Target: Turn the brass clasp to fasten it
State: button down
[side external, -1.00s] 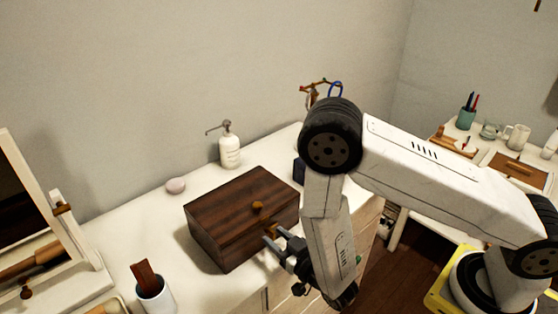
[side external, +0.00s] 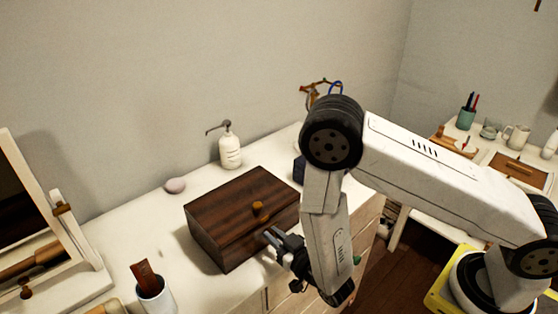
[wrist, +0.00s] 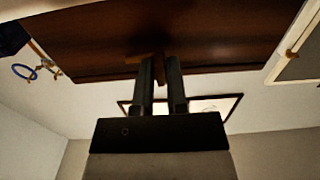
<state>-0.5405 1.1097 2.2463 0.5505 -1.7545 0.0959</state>
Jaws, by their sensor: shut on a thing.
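My gripper (side external: 269,235) is at the box's front face, below the lid edge. In the wrist view its two dark fingers (wrist: 160,74) reach up to the box, with a narrow gap between them. The brass clasp (wrist: 139,58) shows at the fingertips, part of it between them, and my gripper is shut on it. In the side view the fingers hide most of the clasp, so I cannot tell its exact angle.
A pump bottle (side external: 229,150) and a pale round soap (side external: 175,186) stand behind the box. A white cup (side external: 155,296) with a brown item is at the front left, near a framed mirror (side external: 75,225). A side table (side external: 465,135) with cups is at the right.

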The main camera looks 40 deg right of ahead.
jog(key=shift+n, duration=0.3)
jog(key=n, duration=0.4)
jog(key=shift+a, duration=0.1)
jog(key=n, duration=0.4)
jog(key=shift+f+n, duration=0.1)
jog(key=shift+n, duration=0.3)
jog(key=n, duration=0.4)
jog(key=shift+n, duration=0.3)
jog(key=shift+f+n, duration=0.1)
jog(key=shift+n, duration=1.8)
jog(key=c, duration=0.7)
grip_release()
jog(key=shift+c, duration=0.2)
